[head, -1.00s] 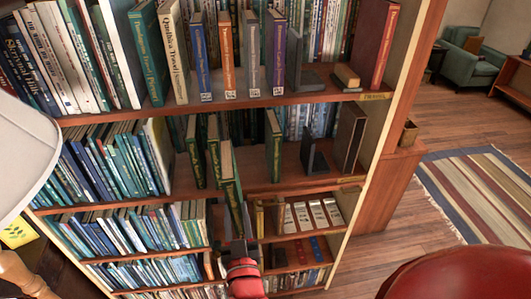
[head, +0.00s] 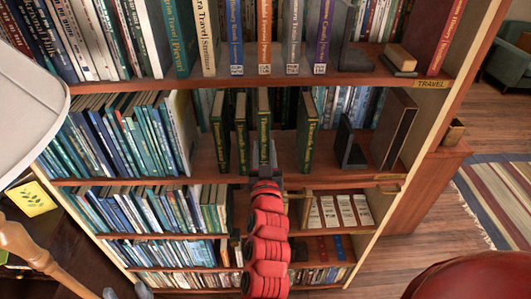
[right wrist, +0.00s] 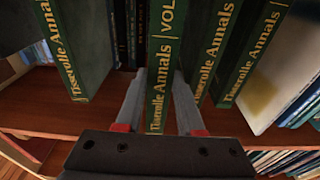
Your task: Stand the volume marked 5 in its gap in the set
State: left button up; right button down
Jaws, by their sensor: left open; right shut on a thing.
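My right gripper (head: 264,182) is shut on a green volume (head: 264,125) with gold lettering. In the right wrist view, the grey fingers (right wrist: 160,112) are on both sides of the volume's spine (right wrist: 164,65), which reads "VOL"; its number is out of frame. The volume is upright between matching green volumes: two on its left (head: 241,133) (head: 221,130) and one on its right (head: 307,133). Its spine sticks out in front of theirs. The gripper hides its foot in the head view. My left gripper (head: 127,292) shows only grey fingertips, apart, at the bottom edge.
A dark bookend (head: 346,145) and a large dark book (head: 393,130) stand right of the set. A pale-covered book (head: 181,128) ends the row on the left. The shelf above (head: 260,80) holds more books. A lamp shade (head: 30,100) is at the left.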

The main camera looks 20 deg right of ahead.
aim_at(265, 159)
jog(key=shift+x, duration=1.15)
jog(key=shift+w+d+f+p, duration=0.3)
jog(key=shift+w+d+p, duration=0.05)
jog(key=shift+p, duration=0.05)
notch_tip(265, 159, down, 3)
jog(key=shift+s+r+p, duration=0.15)
jog(key=shift+p, duration=0.8)
jog(key=shift+f, duration=0.3)
jog(key=shift+f, duration=0.1)
jog(key=c, duration=1)
grip_release()
jog(key=shift+a+f, duration=0.1)
jog(key=shift+f, duration=0.05)
jog(key=o, duration=0.5)
